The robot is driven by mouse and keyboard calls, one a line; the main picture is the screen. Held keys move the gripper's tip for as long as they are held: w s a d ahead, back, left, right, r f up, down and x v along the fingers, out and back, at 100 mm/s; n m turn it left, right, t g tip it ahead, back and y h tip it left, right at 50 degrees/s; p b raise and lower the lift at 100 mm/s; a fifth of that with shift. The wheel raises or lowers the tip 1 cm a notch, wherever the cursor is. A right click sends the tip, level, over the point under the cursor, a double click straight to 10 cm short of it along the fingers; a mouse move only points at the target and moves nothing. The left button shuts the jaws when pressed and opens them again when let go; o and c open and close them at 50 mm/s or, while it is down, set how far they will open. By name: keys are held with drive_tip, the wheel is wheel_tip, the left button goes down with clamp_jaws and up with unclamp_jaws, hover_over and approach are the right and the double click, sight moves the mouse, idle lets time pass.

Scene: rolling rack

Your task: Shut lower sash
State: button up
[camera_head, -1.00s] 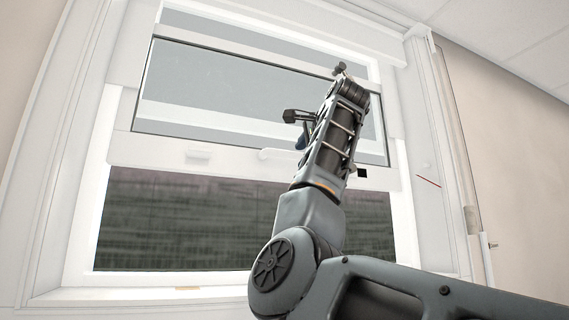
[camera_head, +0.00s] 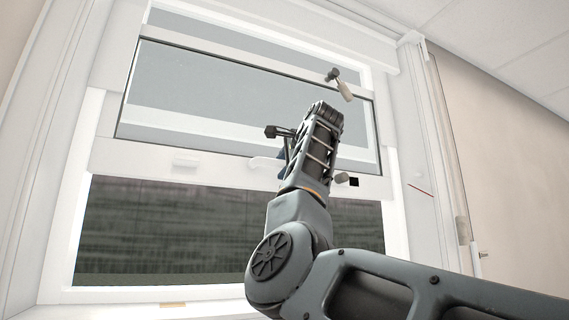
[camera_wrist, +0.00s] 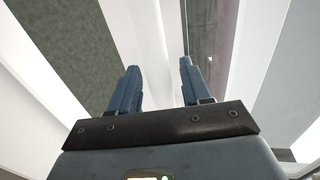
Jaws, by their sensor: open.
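The white-framed lower sash (camera_head: 225,157) stands raised in the window, with a wide opening below its bottom rail. Two small pale handles sit on that rail, one at left (camera_head: 186,163) and one near the middle (camera_head: 268,165). My gripper is beside the middle handle in the head view, mostly hidden by my arm; a little blue of a finger shows. In the wrist view my gripper (camera_wrist: 157,80) is open, its two blue fingers apart. A white rail surface (camera_wrist: 155,50) shows between and beyond them. I cannot tell whether they touch it.
The window sill (camera_head: 130,294) runs along the bottom of the opening. Dark green ground (camera_head: 150,225) shows through the opening. A small dark and pale fitting (camera_head: 341,86) shows near the sash's top right. A beige wall (camera_head: 500,150) is at right.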

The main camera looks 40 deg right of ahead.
clamp_jaws()
idle(0.4)
drive_tip(key=shift+f, duration=0.1)
